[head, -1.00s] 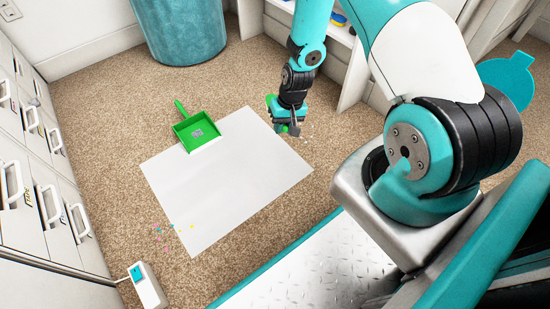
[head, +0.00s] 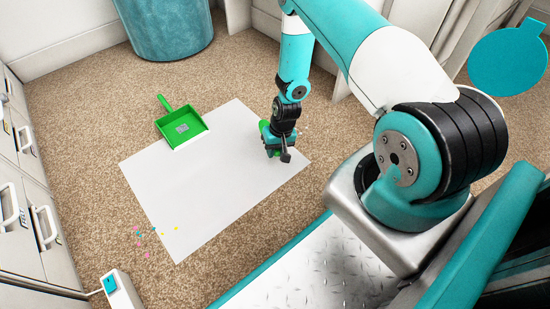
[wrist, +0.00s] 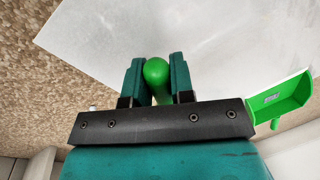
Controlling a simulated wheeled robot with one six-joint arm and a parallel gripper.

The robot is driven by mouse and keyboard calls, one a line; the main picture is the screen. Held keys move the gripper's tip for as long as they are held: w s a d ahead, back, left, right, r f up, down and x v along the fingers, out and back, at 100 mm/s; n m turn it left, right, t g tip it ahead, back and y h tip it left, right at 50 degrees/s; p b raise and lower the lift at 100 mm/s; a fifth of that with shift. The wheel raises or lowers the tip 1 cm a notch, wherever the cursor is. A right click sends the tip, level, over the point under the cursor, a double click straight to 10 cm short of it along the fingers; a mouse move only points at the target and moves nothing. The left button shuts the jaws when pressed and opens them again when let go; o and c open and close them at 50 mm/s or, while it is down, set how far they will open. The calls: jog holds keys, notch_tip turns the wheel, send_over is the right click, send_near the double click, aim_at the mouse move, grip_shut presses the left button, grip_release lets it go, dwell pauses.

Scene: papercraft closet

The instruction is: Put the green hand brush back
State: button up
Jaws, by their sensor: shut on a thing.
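My gripper (head: 274,143) points down over the right end of the white sheet. It is shut on the green hand brush; in the wrist view its rounded green handle (wrist: 157,76) sits between the two teal fingers (wrist: 156,80). In the head view, only a little green of the brush (head: 264,127) shows around the gripper. The bristles are hidden, and I cannot tell whether the brush touches the sheet. A green dustpan (head: 170,130) lies at the sheet's far left edge, with a small grey patch inside. It also shows in the wrist view (wrist: 290,98).
The white sheet (head: 205,185) lies on brown carpet. Several small coloured scraps (head: 145,232) lie near its front left corner. Drawers (head: 25,215) line the left side, and a small white box (head: 120,290) stands in front. A teal bin (head: 165,30) stands at the back.

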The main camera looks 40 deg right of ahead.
jog(key=shift+f+b, duration=0.5)
jog(key=shift+f, duration=0.95)
jog(key=o, duration=0.9)
jog(key=shift+c, duration=0.2)
jog(key=shift+r, duration=0.15)
